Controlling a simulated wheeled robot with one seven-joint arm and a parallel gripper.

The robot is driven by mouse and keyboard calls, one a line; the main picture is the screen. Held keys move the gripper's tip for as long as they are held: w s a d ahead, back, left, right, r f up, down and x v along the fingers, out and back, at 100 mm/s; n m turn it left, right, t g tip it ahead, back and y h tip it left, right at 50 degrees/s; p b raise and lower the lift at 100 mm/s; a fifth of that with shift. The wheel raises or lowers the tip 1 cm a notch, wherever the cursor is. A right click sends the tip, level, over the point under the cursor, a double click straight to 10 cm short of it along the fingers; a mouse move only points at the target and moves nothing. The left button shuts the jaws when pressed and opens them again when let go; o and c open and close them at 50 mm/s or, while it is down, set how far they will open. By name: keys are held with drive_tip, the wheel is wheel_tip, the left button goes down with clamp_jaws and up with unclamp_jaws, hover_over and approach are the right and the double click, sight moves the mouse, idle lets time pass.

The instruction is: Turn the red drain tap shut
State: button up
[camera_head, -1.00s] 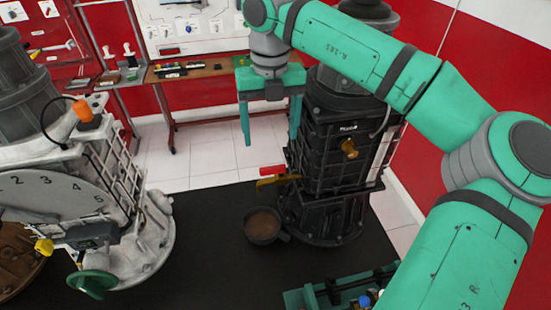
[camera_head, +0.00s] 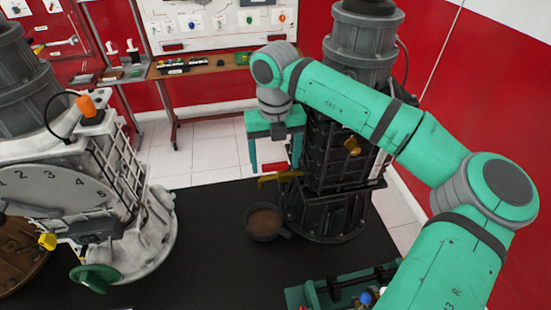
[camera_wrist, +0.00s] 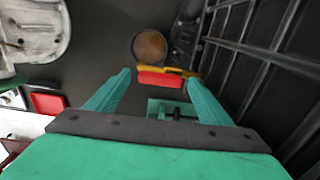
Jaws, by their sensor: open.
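The red tap handle (camera_wrist: 159,79) shows in the wrist view as a short flat bar next to the brass tap body (camera_wrist: 178,70). In the head view the brass tap (camera_head: 279,180) sticks out to the left from the dark engine column (camera_head: 325,208). The red handle (camera_head: 274,169) shows there just above it. My gripper (camera_wrist: 158,76) is open and empty, pointing down over the handle. In the wrist view the handle lies between the two fingertips, with a gap on each side. I cannot tell whether the fingertips reach its height. My gripper also shows in the head view (camera_head: 275,160).
A round pan with brown contents (camera_head: 264,222) sits below the tap on the black mat (camera_head: 205,255). The pale engine (camera_head: 140,225) with a numbered dial stands at left. A green fixture (camera_head: 340,290) lies at the front right. The column's ribbed side is close to my right finger.

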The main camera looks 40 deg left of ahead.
sight(287, 164)
drive_tip(key=c, duration=1)
drive_tip(key=shift+c, duration=0.2)
drive_tip(key=shift+d+n, duration=0.1)
drive_tip(key=shift+n, duration=0.2)
drive_tip(key=n, duration=0.2)
drive_tip(key=d+n, duration=0.1)
drive_tip(key=n, duration=0.5)
drive_tip(key=shift+s+d, duration=0.25)
drive_tip(key=n, duration=0.4)
drive_tip(key=shift+w+d+n, duration=0.15)
drive_tip(key=shift+d+n, duration=0.25)
drive_tip(key=shift+w+d+n, duration=0.15)
drive_tip(key=shift+d+n, duration=0.05)
drive_tip(key=shift+n, duration=0.9)
drive_tip(key=shift+w+d+n, duration=0.15)
drive_tip(key=shift+d+n, duration=0.05)
drive_tip(key=shift+n, duration=0.9)
